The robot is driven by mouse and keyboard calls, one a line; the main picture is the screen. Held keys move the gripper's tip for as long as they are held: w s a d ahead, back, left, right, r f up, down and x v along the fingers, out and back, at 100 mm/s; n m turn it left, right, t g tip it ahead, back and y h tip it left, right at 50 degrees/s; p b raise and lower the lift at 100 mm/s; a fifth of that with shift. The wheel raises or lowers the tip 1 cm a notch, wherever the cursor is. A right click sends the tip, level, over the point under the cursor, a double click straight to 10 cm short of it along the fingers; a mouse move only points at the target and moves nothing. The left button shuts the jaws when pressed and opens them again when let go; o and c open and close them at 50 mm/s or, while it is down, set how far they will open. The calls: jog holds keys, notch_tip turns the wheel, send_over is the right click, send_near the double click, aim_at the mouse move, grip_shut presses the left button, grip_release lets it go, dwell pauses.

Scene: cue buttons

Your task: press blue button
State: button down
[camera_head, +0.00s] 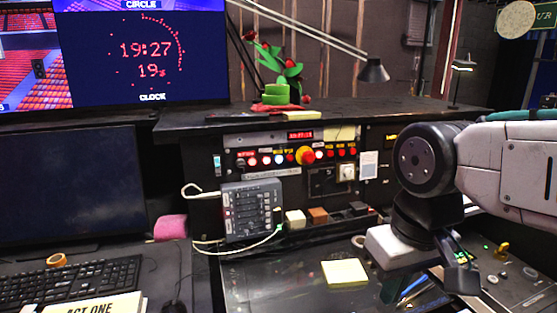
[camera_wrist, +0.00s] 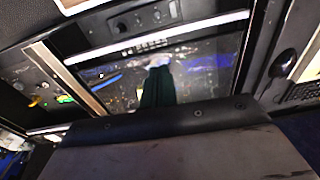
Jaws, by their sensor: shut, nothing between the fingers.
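The console button panel (camera_head: 300,147) stands upright at the back middle of the head view. It carries a row of small lit buttons, mostly red and white, around a large red knob (camera_head: 306,155). One small button (camera_head: 279,159) left of the knob looks pale or bluish, but it is too small to be sure of its colour. My gripper (camera_head: 461,278) hangs low at the right, over the desk, well to the right of and below the panel. It is shut and empty. In the wrist view, dark fingers (camera_wrist: 157,88) point at a blurred, dark surface.
A grey mixer box (camera_head: 247,210) with cables stands left of the panel's lower part. Beige and brown blocks (camera_head: 317,215) sit on the ledge below. A yellow note (camera_head: 345,272) lies on the desk. A keyboard (camera_head: 85,280) and dark monitor (camera_head: 70,185) are at left.

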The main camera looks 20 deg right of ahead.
aim_at(279, 159)
jog(key=w+a+r+m+y, duration=0.3)
jog(key=w+a+m+y, duration=0.6)
jog(key=w+a+y, duration=0.45)
jog(key=w+d+m+t, duration=0.6)
jog(key=w+m+t, duration=0.1)
jog(key=w, duration=0.3)
jog(key=w+d+r+m+t, duration=0.1)
jog(key=w+d+m+t, duration=0.5)
jog(key=w, duration=0.4)
jog(key=shift+w+m+t, duration=0.2)
jog(key=shift+m+t, duration=0.3)
jog(key=shift+m, duration=0.1)
jog(key=shift+w, duration=0.1)
jog(key=shift+w+f, duration=0.2)
jog(key=shift+w, duration=1.2)
jog(key=shift+w+f, duration=0.15)
jog(key=shift+w, duration=1.3)
jog(key=shift+w+f, duration=0.2)
jog(key=shift+w, duration=1.2)
